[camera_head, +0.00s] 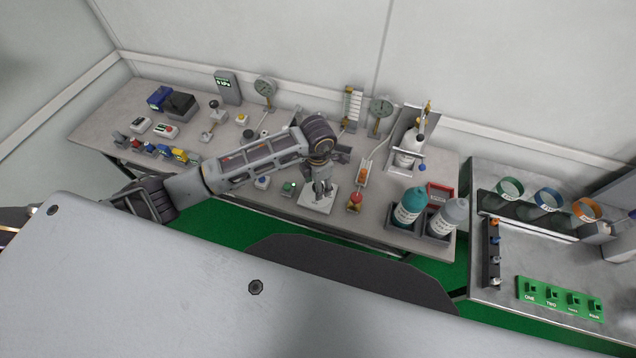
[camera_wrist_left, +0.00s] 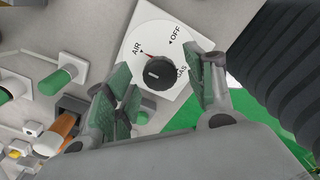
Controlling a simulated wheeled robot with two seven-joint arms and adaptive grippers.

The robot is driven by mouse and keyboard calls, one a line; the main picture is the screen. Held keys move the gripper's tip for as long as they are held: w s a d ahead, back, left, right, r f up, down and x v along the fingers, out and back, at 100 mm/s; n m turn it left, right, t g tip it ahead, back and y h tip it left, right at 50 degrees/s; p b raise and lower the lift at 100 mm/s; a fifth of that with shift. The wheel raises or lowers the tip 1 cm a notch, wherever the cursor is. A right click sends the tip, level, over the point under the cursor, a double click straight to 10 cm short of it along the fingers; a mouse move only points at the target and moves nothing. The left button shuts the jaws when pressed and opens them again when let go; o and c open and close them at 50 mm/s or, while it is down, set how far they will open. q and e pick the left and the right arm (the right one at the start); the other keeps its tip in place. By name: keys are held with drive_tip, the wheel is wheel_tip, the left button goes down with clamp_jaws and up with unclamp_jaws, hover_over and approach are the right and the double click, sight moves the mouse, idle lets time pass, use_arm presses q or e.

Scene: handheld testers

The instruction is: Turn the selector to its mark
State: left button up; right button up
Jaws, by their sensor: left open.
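The selector is a black knob (camera_wrist_left: 159,73) on a round white dial with a square white plate (camera_wrist_left: 188,44). The dial reads AIR, OFF and GAS. A small red mark shows between the knob and AIR; a short pale line shows on the knob, but its exact direction is unclear. In the head view the plate (camera_head: 318,204) lies on the bench's front part, partly under my left gripper (camera_head: 321,186). In the wrist view my left gripper (camera_wrist_left: 160,72) is open, its green-padded fingers on either side of the knob, with gaps visible. My right gripper is not in view.
A green button (camera_head: 288,188) stands left of the plate, and a red-knobbed fitting (camera_head: 355,198) stands to its right. Teal (camera_head: 410,206) and grey (camera_head: 450,216) bottles stand farther right. Gauges (camera_head: 381,108) line the back. The bench's front edge is close.

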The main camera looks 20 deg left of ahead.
use_arm(q)
drive_tip(key=shift+c, duration=0.5)
drive_tip(key=c, duration=1)
drive_tip(key=shift+o, duration=0.2)
